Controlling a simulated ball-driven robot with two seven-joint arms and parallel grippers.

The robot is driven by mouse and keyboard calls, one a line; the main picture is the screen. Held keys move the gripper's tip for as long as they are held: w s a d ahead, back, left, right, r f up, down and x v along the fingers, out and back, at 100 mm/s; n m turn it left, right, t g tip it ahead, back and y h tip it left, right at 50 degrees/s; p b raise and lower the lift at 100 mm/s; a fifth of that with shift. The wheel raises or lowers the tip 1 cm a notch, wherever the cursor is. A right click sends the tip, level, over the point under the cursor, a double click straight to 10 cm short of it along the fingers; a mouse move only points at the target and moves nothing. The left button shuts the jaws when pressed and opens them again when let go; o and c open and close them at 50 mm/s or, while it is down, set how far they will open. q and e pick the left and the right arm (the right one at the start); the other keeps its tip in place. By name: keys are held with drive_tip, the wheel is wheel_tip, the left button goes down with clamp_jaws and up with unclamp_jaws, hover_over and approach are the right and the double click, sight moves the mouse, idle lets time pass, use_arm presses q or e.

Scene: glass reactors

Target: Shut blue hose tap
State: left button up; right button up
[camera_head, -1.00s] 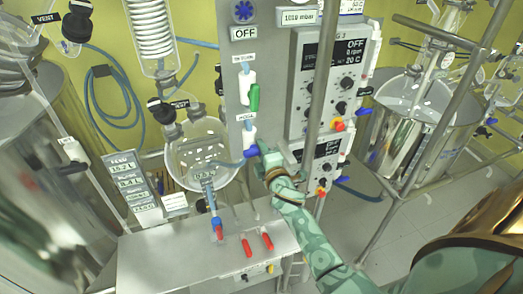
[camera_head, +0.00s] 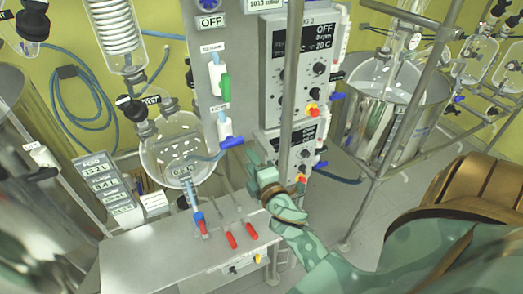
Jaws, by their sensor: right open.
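A blue tap handle (camera_head: 231,142) sits on a white valve body (camera_head: 224,128) low on the grey panel. The handle lies crosswise to the upright valve body, pointing right. A pale blue hose runs from near it toward the round glass flask (camera_head: 178,150). My right gripper (camera_head: 254,165) is open and empty, just right of and below the blue handle, with a gap between them. My left gripper is not in view.
A green tap handle (camera_head: 225,87) hangs upright above the blue one. A metal post (camera_head: 291,95) stands close to my right gripper, before the control boxes (camera_head: 299,60). Red handles (camera_head: 232,240) lie on the steel bench (camera_head: 150,250) below.

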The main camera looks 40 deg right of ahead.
drive_tip(key=b+v, duration=0.1)
drive_tip(key=v, duration=0.5)
drive_tip(key=shift+s, duration=0.15)
drive_tip(key=shift+a, duration=0.1)
drive_tip(key=s+a+f+m+g+y+b, duration=0.1)
drive_tip(key=s+a+f+m+g, duration=0.15)
drive_tip(key=f, duration=0.85)
drive_tip(key=s+a+f+m+g+y+b, duration=0.1)
drive_tip(key=s+a+f+m+g+b, duration=0.2)
drive_tip(key=f, duration=0.9)
drive_tip(key=s+a+f+m+g+y, duration=0.1)
drive_tip(key=s+f+m+g, duration=0.25)
drive_tip(key=f, duration=0.75)
drive_tip(key=s+f+m+g+b, duration=0.1)
drive_tip(key=s+f+g+b, duration=0.3)
drive_tip(key=s+f, duration=0.9)
drive_tip(key=s+f+m+g+y+b, duration=0.1)
drive_tip(key=s+f+g+b, duration=0.2)
drive_tip(key=s+f+b, duration=0.5)
drive_tip(key=s+f, duration=0.6)
drive_tip(key=f, duration=0.2)
drive_tip(key=shift+d+f+m+g+b, duration=0.2)
drive_tip(key=shift+d+m+g+b, duration=0.1)
drive_tip(key=shift+d+g+b, duration=0.1)
